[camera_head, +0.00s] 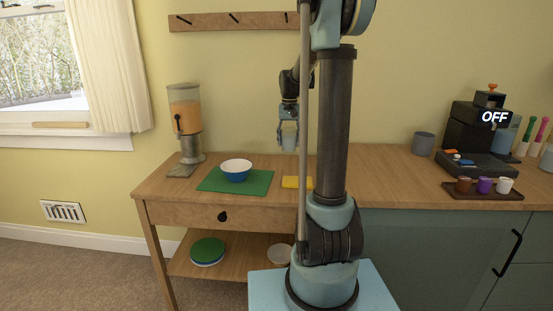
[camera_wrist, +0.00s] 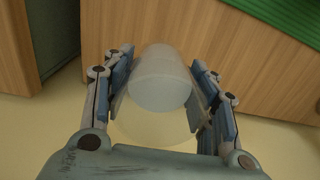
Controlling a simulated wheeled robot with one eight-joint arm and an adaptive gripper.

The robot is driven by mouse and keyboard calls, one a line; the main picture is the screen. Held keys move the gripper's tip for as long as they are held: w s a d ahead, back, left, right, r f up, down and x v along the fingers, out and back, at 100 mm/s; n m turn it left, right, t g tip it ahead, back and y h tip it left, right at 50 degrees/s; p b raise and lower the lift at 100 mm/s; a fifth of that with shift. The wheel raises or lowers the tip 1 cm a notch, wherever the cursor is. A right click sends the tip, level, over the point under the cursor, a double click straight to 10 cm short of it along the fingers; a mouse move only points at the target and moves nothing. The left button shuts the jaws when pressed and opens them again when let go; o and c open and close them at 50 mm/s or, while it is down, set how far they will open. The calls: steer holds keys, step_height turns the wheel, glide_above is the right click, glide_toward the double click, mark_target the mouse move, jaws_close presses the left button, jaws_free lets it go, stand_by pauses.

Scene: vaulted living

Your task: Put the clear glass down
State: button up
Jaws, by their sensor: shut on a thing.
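My gripper (camera_head: 289,115) is shut on the clear glass (camera_head: 289,137), which hangs in front of the yellow wall, above the wooden table (camera_head: 160,187). In the wrist view, the glass (camera_wrist: 160,80) is see-through and pale, held between the two fingers of my gripper (camera_wrist: 160,92). The wooden surface and the edge of a green mat (camera_wrist: 285,18) show beyond it. The glass looks clear of the table. My arm's column hides part of the tabletop to the right of the gripper.
A blue and white bowl (camera_head: 236,170) stands on the green mat (camera_head: 262,183). A yellow flat item (camera_head: 293,182) lies right of it, partly hidden. A grey cup (camera_head: 423,143), coffee machine (camera_head: 478,135) and cup tray (camera_head: 480,193) are at right.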

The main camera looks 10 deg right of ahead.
mark_target(289, 152)
steer(key=shift+f, duration=2.95)
steer(key=o, duration=1.3)
steer(key=shift+f, duration=0.1)
